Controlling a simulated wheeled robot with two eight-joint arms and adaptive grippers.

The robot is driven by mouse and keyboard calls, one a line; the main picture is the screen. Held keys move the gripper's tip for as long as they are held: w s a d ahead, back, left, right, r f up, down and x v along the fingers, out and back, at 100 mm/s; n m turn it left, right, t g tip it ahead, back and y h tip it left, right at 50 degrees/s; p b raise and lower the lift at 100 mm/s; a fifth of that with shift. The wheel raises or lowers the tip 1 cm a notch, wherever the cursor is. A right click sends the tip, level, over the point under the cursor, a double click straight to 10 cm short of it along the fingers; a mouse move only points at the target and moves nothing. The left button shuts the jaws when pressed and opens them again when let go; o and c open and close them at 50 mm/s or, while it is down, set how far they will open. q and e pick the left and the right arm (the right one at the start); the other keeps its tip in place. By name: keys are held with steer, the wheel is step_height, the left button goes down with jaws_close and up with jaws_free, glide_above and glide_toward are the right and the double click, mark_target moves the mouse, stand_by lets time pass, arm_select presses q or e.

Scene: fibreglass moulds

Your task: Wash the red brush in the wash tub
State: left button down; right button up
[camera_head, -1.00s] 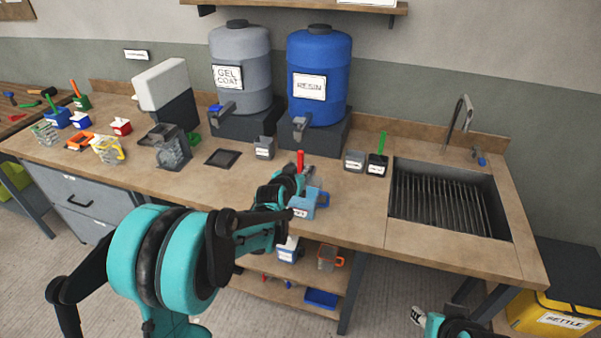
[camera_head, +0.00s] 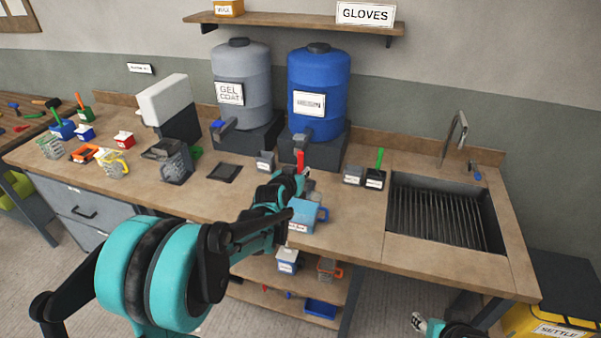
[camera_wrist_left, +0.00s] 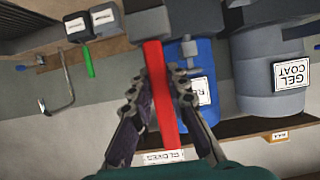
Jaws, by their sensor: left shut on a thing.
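The red brush (camera_head: 300,160) shows as an upright red handle above the worktop. My left gripper (camera_head: 303,178) is shut on it. In the left wrist view, which is upside down, the red handle (camera_wrist_left: 160,85) runs between the two fingers (camera_wrist_left: 158,92). A grey part at the top of that view hides where the handle ends. A blue mug-like container (camera_head: 304,217) with a small label stands just in front of and below the left gripper. A steel sink (camera_head: 398,205) with a ribbed bottom is at the right. No label reading wash tub is legible. My right gripper (camera_head: 419,322) barely shows at the bottom.
The grey gel coat drum (camera_head: 240,75) and blue resin drum (camera_head: 320,75) stand behind the gripper. A grey cup (camera_head: 265,161) stands before them. Two small pots (camera_head: 353,175), one with a green-handled brush (camera_head: 379,158), stand left of the sink. A faucet (camera_head: 455,135) rises behind it.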

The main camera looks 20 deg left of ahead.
mark_target(300, 159)
arm_select(q)
steer(key=shift+r, duration=0.1)
stand_by(0.4)
step_height(300, 159, up, 5)
steer(key=p, duration=0.3)
steer(key=shift+p, duration=0.4)
